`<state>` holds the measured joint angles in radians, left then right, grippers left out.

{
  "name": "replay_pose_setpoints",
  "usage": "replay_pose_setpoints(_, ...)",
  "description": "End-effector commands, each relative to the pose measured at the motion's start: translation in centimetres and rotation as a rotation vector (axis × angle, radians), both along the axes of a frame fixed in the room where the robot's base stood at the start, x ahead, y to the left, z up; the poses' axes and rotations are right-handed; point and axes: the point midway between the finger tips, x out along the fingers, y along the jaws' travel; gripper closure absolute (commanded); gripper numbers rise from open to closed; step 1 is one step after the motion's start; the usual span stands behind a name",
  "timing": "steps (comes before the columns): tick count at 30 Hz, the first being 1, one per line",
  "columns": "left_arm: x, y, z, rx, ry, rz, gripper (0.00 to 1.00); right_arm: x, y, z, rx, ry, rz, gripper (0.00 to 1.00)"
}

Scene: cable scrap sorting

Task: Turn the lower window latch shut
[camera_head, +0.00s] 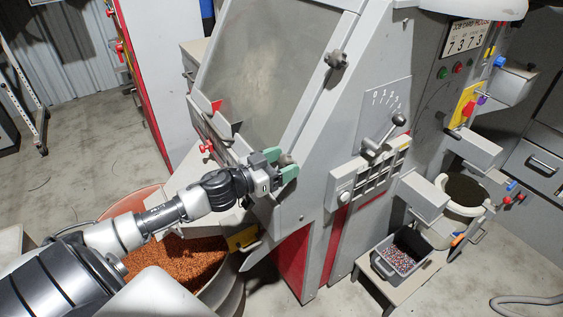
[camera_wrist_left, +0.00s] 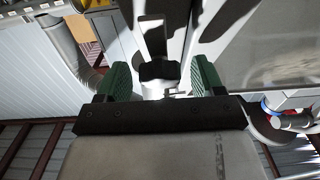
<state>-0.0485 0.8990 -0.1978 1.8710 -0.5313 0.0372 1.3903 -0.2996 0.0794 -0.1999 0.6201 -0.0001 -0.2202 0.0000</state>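The machine's large tilted window (camera_head: 265,60) has an upper latch (camera_head: 336,60) and a lower latch (camera_head: 287,160) on its right edge. My left gripper (camera_head: 283,163) is at the lower latch, with its green fingers on either side of the knob. In the left wrist view the dark latch knob (camera_wrist_left: 160,71) lies between the two fingers of the left gripper (camera_wrist_left: 161,78), with a small gap showing on each side. The gripper is open. The fingers partly hide the lower latch in the head view. My right gripper is not in view.
A control panel with a lever (camera_head: 384,136) stands right of the latch. A round bin of orange granules (camera_head: 178,262) is below my left arm. A grey tub (camera_head: 398,268) sits on a low stand at lower right. Small red handles (camera_head: 207,146) are left of the gripper.

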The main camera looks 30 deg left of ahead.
Motion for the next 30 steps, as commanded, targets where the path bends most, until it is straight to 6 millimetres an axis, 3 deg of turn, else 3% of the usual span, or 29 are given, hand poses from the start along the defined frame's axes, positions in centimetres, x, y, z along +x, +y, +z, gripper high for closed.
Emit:
replay_pose_setpoints(1,-0.01,0.00,0.00,0.000,0.000,0.000,0.40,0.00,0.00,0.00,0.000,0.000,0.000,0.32)
replay_pose_setpoints(9,-0.02,0.00,0.02,0.000,0.000,0.000,0.81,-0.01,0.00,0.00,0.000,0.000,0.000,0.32)
replay_pose_setpoints(20,0.01,0.07,0.05,0.047,-0.019,-0.030,0.81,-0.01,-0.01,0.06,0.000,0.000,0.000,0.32)
replay_pose_setpoints(30,0.09,0.19,0.19,0.248,-0.104,-0.154,0.81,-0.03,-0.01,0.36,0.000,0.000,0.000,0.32)
